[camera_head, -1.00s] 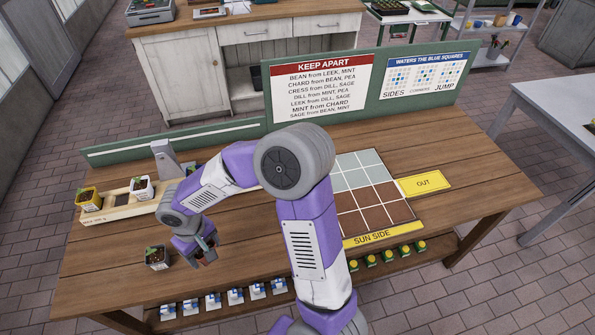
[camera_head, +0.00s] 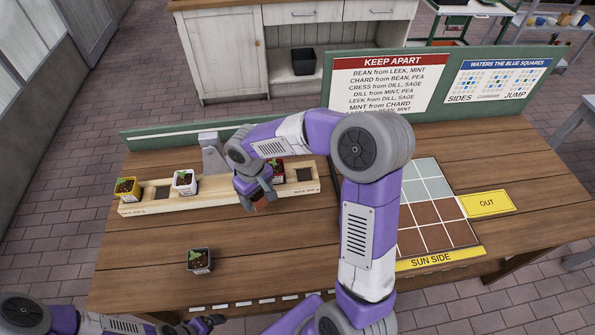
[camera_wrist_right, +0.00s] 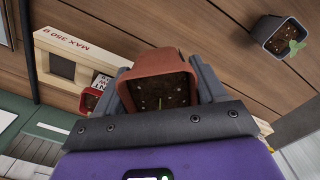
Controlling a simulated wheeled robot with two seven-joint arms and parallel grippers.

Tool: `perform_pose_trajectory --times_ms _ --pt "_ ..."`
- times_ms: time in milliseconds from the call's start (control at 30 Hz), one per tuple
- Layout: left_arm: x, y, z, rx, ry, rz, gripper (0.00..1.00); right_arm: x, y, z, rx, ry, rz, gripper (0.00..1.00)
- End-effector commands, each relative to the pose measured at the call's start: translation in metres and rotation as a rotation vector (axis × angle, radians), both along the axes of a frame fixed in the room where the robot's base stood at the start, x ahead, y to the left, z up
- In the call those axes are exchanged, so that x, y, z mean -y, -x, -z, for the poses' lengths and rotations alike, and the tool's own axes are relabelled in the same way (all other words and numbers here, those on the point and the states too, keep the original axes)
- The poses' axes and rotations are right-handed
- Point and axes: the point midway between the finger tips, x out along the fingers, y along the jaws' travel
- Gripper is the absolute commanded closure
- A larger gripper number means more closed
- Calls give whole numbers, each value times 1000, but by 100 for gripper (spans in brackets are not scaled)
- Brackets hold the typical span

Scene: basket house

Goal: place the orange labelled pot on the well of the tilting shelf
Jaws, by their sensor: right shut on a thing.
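My right gripper (camera_head: 260,199) is shut on an orange-brown pot (camera_head: 262,207), held near the front edge of the tilting shelf's right half. The wrist view shows the pot (camera_wrist_right: 160,83) between the fingers, with soil and a small sprout; its label is not visible. The tilting shelf (camera_head: 222,194) is a long pale wooden beam. A yellow pot (camera_head: 126,189), a white pot (camera_head: 185,183) and a red pot (camera_head: 278,172) sit on it. A dark empty well (camera_head: 304,175) shows at its right end, another (camera_head: 163,193) between the yellow and white pots. My left gripper (camera_head: 205,325) is at the bottom edge.
A dark grey pot (camera_head: 199,261) with a seedling stands on the table in front of the shelf. A planting grid (camera_head: 425,225) and a yellow OUT card (camera_head: 487,203) lie to the right. A green board with a KEEP APART sign (camera_head: 390,82) stands behind. The front table middle is clear.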

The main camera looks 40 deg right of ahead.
Motion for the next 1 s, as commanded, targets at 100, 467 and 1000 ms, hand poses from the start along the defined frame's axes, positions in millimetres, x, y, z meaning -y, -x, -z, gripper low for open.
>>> perform_pose_trajectory --times_ms 100,467,1000 --pt "0 1 22 -2 0 0 4 35 -23 2 2 9 -139 75" --pt "0 1 66 -2 0 0 4 141 -52 -16 -14 3 -615 75" --pt "0 1 95 -2 0 1 4 194 -48 -10 -12 -18 -900 75"
